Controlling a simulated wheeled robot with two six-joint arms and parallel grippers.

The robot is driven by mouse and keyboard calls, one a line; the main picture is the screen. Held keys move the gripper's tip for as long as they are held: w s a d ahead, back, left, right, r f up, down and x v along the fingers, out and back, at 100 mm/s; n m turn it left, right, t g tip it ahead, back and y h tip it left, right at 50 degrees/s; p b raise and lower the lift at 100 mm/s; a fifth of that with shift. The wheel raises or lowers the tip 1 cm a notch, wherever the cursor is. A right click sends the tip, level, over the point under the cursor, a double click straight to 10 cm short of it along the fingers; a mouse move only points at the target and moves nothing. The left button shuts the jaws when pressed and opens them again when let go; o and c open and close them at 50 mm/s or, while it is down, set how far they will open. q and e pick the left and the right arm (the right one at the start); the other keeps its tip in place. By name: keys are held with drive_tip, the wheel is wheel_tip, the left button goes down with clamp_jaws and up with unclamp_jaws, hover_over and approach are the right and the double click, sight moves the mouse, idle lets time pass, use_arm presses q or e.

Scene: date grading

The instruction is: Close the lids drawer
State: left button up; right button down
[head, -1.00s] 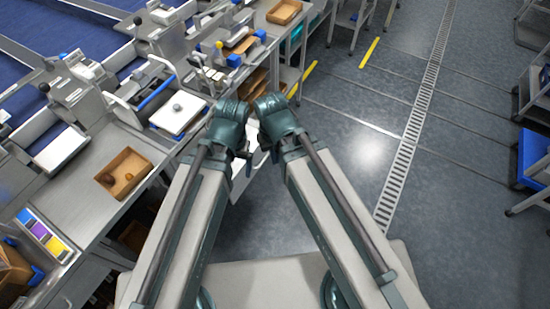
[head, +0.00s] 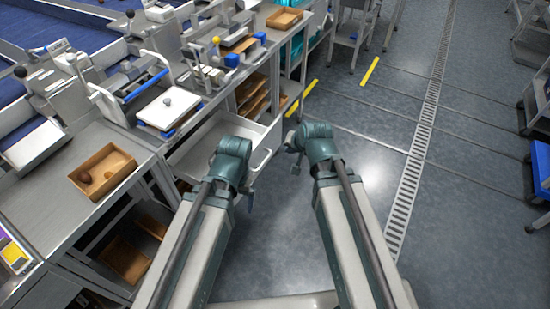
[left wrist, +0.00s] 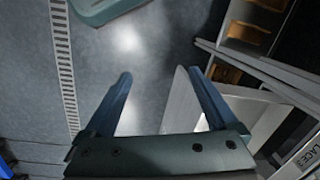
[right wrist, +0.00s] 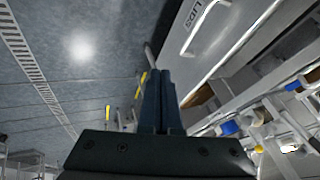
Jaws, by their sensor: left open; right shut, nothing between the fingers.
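The lids drawer (head: 222,128) is pulled out from the bench, with its pale empty-looking inside and front handle visible in the head view. Its front, lettered LIDS, and bar handle show in the right wrist view (right wrist: 215,32). My right gripper (head: 294,164) is shut and empty, to the right of the drawer front. Its fingers (right wrist: 158,75) are together below the drawer front in the right wrist view. My left gripper (head: 249,193) is open, in front of the drawer. In the left wrist view a pale drawer panel (left wrist: 182,98) overlaps the right-hand finger; contact cannot be told.
Wooden trays (head: 252,92) sit on a shelf beyond the drawer. The grey floor (head: 370,150) to the right is clear.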

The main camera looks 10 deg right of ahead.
use_arm(q)
drive_tip(key=shift+f+b, duration=0.35)
drive_tip(key=shift+f, duration=0.55)
use_arm(e)
drive_tip(key=shift+w+d+f+m+t, duration=0.4)
drive_tip(key=shift+w+d+f+m, duration=0.15)
drive_tip(key=shift+w, duration=0.1)
use_arm(q)
wheel_tip(320, 180, down, 8)
drive_tip(key=b, duration=0.8)
use_arm(e)
drive_tip(key=shift+w+a+f, duration=0.8)
drive_tip(key=shift+w+f, duration=0.5)
drive_tip(key=shift+w, duration=0.05)
drive_tip(key=shift+w+a+f, duration=0.8)
drive_tip(key=shift+w+f, duration=0.5)
drive_tip(key=shift+w, duration=0.05)
drive_tip(key=shift+w+a+f, duration=0.8)
drive_tip(key=shift+w+f, duration=0.5)
drive_tip(key=shift+w, duration=0.05)
